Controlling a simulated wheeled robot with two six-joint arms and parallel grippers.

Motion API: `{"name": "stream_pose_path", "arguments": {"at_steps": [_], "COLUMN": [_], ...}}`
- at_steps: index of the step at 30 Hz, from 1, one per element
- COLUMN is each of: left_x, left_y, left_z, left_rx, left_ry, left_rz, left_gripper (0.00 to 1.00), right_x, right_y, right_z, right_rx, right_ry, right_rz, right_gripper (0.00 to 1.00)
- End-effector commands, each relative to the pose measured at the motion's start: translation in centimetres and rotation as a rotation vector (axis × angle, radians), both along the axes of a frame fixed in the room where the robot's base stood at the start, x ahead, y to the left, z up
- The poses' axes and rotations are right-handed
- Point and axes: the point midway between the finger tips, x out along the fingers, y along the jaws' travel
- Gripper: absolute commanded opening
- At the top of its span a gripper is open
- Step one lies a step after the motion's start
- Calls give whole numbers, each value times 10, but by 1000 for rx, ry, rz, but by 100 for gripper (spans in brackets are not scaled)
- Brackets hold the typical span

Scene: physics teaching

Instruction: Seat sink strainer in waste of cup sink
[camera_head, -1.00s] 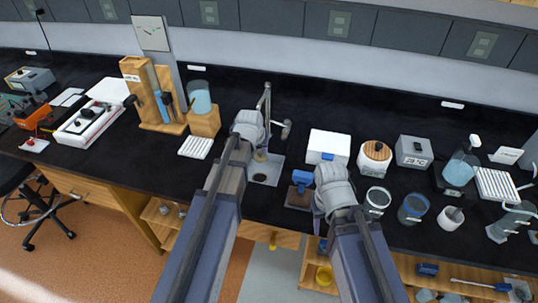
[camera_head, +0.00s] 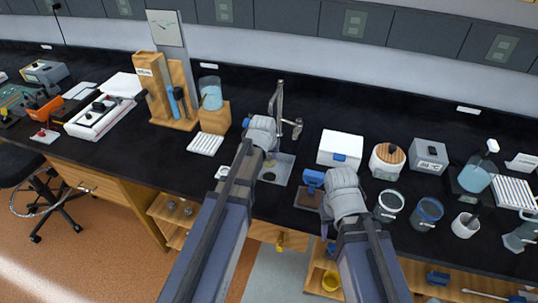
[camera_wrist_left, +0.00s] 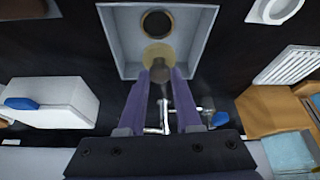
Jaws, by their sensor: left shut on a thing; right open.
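The cup sink is a pale square basin (camera_head: 285,170) let into the black bench; it also shows in the left wrist view (camera_wrist_left: 208,22). Its round dark waste (camera_head: 268,177) has a brass rim in the left wrist view (camera_wrist_left: 156,24). My left gripper (camera_head: 268,157) is over the sink and shut on the small round yellowish strainer (camera_wrist_left: 158,55). The strainer appears apart from the waste, on the tap side of it; its height above the basin floor is hard to judge. My right gripper (camera_head: 337,183) is open, to the right of the sink; its fingertips are partly hidden.
A tap (camera_head: 279,105) stands behind the sink. A white box (camera_head: 340,147) and a brown board with a blue object (camera_head: 313,178) lie to the right. A white ring-shaped item (camera_head: 222,172) and a white ribbed rack (camera_head: 205,143) lie to the left.

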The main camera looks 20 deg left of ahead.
Motion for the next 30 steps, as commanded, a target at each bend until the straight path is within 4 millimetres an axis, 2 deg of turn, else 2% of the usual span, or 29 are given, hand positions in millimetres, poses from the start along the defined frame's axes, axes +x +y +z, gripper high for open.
{"name": "stream_pose_path", "arguments": {"at_steps": [1, 18, 24, 30], "left_x": [0, 0, 0, 0], "left_y": [0, 0, 0, 0], "left_z": [-7, -56, -65, -66], "left_rx": [0, 0, 0, 0], "left_ry": [0, 0, 0, 0], "left_rz": [0, 0, 0, 0], "left_gripper": [0, 0, 0, 0], "right_x": [0, 0, 0, 0], "right_y": [0, 0, 0, 0], "right_z": [-7, -56, -65, -66], "right_rx": [0, 0, 0, 0], "right_ry": [0, 0, 0, 0], "right_rz": [0, 0, 0, 0], "right_gripper": [50, 50, 50, 50]}}
